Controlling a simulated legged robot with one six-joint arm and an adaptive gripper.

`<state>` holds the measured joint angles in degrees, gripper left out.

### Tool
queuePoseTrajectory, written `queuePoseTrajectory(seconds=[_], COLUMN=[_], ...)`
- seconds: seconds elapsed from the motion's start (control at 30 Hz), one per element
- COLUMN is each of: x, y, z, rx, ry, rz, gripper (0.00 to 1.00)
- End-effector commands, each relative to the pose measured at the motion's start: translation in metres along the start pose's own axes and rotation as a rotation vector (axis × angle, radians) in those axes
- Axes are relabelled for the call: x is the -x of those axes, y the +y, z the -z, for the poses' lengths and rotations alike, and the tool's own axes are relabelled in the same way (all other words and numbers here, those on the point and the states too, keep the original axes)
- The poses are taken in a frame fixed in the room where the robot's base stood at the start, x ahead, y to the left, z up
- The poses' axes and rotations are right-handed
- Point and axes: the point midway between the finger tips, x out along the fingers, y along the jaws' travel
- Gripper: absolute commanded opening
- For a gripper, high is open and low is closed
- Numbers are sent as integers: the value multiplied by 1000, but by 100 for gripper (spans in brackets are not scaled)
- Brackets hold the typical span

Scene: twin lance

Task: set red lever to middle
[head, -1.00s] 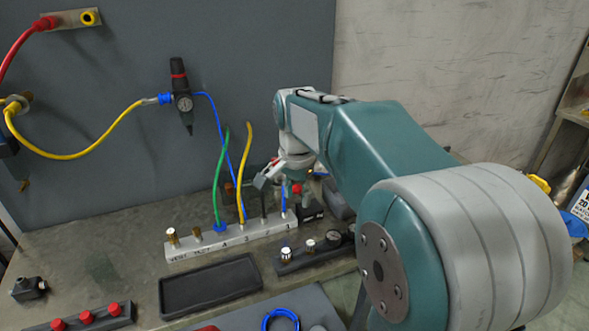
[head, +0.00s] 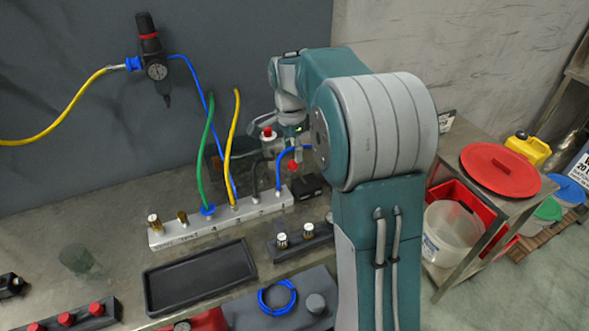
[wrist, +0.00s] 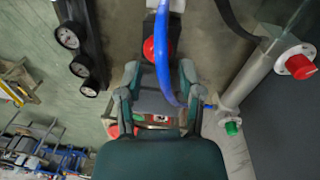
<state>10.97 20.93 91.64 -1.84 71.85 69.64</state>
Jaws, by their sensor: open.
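A red ball knob (head: 292,167), which looks like the red lever's end, is at the back of the bench, right of the white manifold (head: 172,234). In the wrist view the red knob (wrist: 153,48) is just beyond my fingertips, partly behind a blue hose (wrist: 163,65). The lever's shaft and its exact position are hidden. My gripper (wrist: 158,76) is open, with one finger on each side of the hose. In the head view my gripper (head: 284,151) is low beside the knob, partly covered by my arm. I cannot tell whether it touches the knob.
Green (head: 203,150) and yellow (head: 233,140) hoses rise from the manifold. A red-topped post (head: 267,133) is close to my wrist. A black tray (head: 153,296), knob block (head: 275,254) and gauges (wrist: 67,38) are nearby. A red bin (head: 455,196) stands at right.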

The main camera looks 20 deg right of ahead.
Motion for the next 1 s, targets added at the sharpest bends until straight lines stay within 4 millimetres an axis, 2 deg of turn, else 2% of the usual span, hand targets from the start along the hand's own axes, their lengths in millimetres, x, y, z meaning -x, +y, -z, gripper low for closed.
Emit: queuePoseTrajectory(seconds=[0.1,0.3,0.5,0.7,0.73,0.83,1.0], x=[-24,-54,-64,-64,-64,-64,-64], y=[1,1,0,0,0,0,-1], z=[1,2,1,1,1,1,1], rx=[-1,-1,0,0,0,0,0], ry=[-3,-3,-1,-1,-1,-1,0], rz=[-4,-2,1,1,1,1,3], gripper=[48,48,48,48,44,0,0])
